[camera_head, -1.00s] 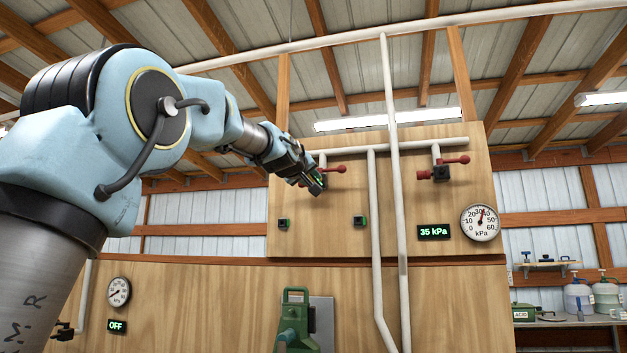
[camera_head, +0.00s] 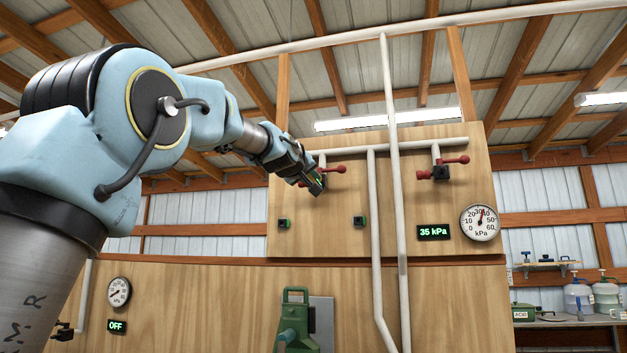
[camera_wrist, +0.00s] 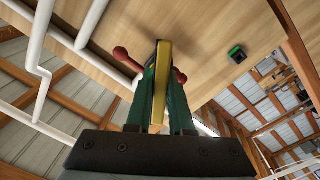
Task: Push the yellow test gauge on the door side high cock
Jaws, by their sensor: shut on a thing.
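My gripper (camera_head: 316,184) is raised to the upper left of the wooden panel, at the left high cock (camera_head: 336,169) with its red handle. In the wrist view my gripper's green fingers (camera_wrist: 161,100) are shut on the yellow test gauge (camera_wrist: 162,75), a narrow bar pointing toward the panel. A red handle ball (camera_wrist: 121,53) shows to its left and another red end to its right. The gauge and fingers hide the cock's body, so I cannot tell whether the gauge touches it. A second high cock (camera_head: 440,172) with a red handle sits free at the right.
White pipes (camera_head: 394,180) run down the panel (camera_head: 320,235) right of my gripper. Two small green-and-black boxes (camera_head: 284,224) (camera_head: 360,220) sit below it. A 35 kPa display (camera_head: 434,232) and a round dial (camera_head: 480,223) are at the right. A green device (camera_head: 295,315) stands below.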

